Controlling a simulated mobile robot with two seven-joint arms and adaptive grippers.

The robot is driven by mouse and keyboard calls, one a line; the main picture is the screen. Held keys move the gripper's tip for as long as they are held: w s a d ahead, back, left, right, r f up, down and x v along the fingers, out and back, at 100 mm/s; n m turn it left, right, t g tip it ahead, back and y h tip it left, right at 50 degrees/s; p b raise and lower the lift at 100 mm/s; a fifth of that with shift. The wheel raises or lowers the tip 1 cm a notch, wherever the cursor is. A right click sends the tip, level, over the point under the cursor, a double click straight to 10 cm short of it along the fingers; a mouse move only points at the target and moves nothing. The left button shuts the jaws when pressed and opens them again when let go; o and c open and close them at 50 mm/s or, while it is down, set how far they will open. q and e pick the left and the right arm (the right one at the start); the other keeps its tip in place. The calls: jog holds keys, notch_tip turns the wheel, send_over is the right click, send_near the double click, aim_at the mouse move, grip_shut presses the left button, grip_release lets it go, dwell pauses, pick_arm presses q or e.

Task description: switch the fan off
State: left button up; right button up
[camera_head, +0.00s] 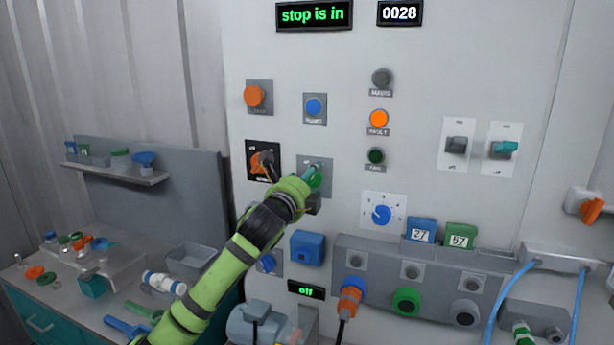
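A rotary switch with a green dial and teal handle (314,171) sits on a grey plate on the white panel; its handle is tilted diagonally. My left gripper (306,192) is at the lower edge of this switch and hides part of it. I cannot tell whether it touches the switch, and its fingers are too hidden to show if they are open. A dark green lamp (376,156) has a small label below it that is hard to read. A small display (306,290) reads "off". My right gripper is not in view.
An orange switch with a dark handle (262,163) is close on the left. An orange button (255,95), a blue button (314,107) and a lit orange lamp (378,118) are above. A blue dial (381,215) is right. The top display (314,15) reads "stop is in".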

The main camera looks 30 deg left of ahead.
pick_arm(q)
jog(key=shift+w, duration=0.1)
jog(key=c, duration=1.1)
jog(key=shift+r+n, duration=0.15)
jog(key=shift+n, duration=0.15)
jog(key=shift+a+n, duration=0.1)
jog(key=shift+n, duration=0.9)
jog(key=n+p, duration=0.1)
jog(key=n, duration=0.2)
jog(key=shift+n, duration=0.3)
jog(key=shift+c, duration=0.3)
jog(key=n, duration=0.5)
jog(key=shift+f+n, duration=0.35)
jog(key=shift+n, duration=0.05)
